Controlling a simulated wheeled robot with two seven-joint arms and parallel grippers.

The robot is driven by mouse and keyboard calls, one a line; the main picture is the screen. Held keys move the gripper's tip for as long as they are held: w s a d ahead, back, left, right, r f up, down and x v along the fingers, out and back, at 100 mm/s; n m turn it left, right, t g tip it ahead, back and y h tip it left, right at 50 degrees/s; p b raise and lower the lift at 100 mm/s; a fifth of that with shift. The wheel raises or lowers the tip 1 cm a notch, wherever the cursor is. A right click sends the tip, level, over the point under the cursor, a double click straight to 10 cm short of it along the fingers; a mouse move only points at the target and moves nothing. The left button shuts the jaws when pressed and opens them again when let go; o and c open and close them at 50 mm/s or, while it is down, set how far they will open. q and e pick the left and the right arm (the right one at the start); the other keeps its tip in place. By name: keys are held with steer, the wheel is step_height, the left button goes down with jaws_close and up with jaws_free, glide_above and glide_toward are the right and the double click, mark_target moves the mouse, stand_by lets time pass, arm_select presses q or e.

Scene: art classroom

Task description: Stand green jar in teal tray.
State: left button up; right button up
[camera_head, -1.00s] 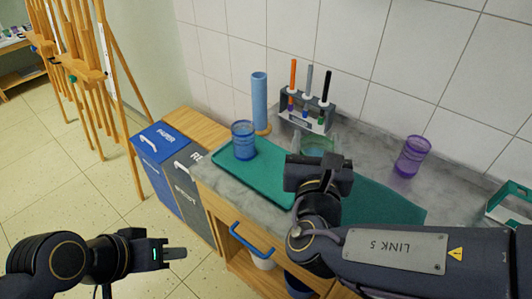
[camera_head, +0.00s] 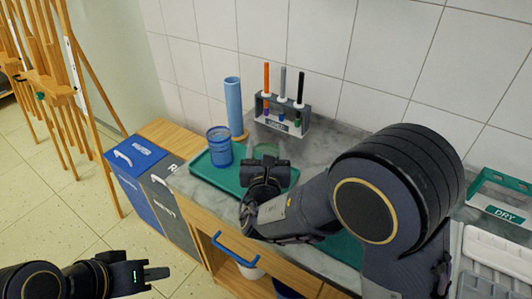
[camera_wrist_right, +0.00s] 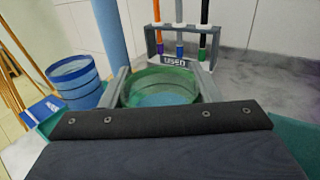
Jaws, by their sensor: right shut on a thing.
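The teal tray (camera_head: 206,176) lies on the counter with a blue jar (camera_head: 219,153) standing at its left end. My right gripper (camera_head: 264,160) is shut on the green jar (camera_head: 265,150), which shows just behind the gripper over the right part of the tray. In the right wrist view the green jar (camera_wrist_right: 160,86) sits upright between the two fingers, its open rim showing. The gripper body hides its base, so I cannot tell whether it touches the tray. My left gripper (camera_head: 157,273) is low at the left, away from the counter, with nothing visible in it.
A pen rack (camera_head: 283,118) labelled USED holds several pens behind the tray. A tall blue cylinder (camera_head: 233,105) stands behind the blue jar. A green-fronted DRY holder (camera_head: 500,205) is at the right. A dark green mat (camera_head: 345,247) is partly hidden by my right arm.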

steer(key=shift+f, duration=0.2)
steer(key=shift+f, duration=0.3)
steer(key=o, duration=1.2)
steer(key=shift+r, duration=0.1)
steer(key=shift+r, duration=0.15)
steer(key=shift+s, duration=0.25)
steer(key=s, duration=1.1)
steer(key=shift+s+a+b, duration=0.2)
steer(key=shift+s+b, duration=0.05)
steer(key=shift+b, duration=0.05)
